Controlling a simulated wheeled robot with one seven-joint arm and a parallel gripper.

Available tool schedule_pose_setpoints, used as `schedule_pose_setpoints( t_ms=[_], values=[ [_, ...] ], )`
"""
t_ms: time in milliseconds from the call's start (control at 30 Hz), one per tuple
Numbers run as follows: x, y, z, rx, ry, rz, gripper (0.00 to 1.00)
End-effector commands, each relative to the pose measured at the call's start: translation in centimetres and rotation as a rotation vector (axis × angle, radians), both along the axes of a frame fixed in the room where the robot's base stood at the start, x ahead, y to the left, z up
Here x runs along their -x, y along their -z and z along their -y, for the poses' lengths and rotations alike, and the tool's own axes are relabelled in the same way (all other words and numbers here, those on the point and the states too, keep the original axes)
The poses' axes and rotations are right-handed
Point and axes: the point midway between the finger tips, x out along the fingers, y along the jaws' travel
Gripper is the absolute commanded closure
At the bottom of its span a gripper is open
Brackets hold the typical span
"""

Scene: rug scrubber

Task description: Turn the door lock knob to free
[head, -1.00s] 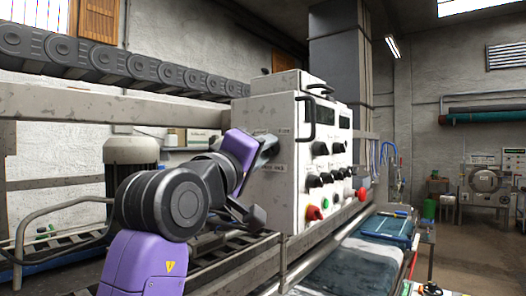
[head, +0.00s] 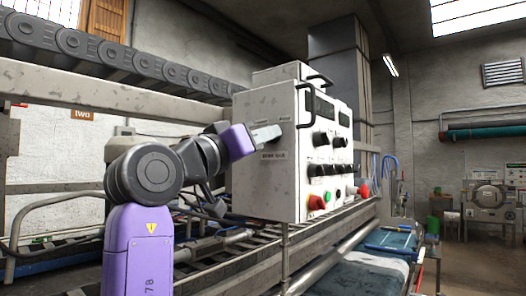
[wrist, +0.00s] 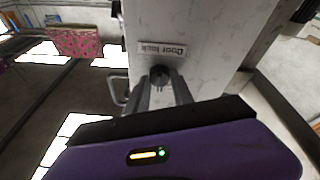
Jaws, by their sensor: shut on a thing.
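The door lock knob (wrist: 160,74) is a small dark knob on the left side face of the white control box (head: 262,190). A "door lock" label (head: 273,156) is below it in the head view; the label shows upside down in the wrist view (wrist: 162,48). My gripper (wrist: 162,84) is shut on the knob, one finger on each side. In the head view my gripper (head: 272,133) meets the box's side face and hides the knob. Small marks beside the knob are too small to read, so I cannot tell its setting.
The box's front has black knobs (head: 322,138), a red button (head: 317,202) and handles (head: 305,105). A roller conveyor frame (head: 190,252) runs beneath my arm. A grey beam (head: 120,96) passes behind it. Open floor (head: 455,262) lies at far right.

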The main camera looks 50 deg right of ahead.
Motion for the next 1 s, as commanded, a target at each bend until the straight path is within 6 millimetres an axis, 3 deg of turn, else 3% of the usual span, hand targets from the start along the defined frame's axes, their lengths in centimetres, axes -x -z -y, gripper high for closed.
schedule_pose_setpoints(
  t_ms=[600, 1000],
  values=[
    [-0.31, -0.09, 0.07, -0.020, 0.003, 0.573, 1.00],
    [-0.38, -0.22, 0.07, -0.029, 0.002, 0.820, 1.00]
  ],
)
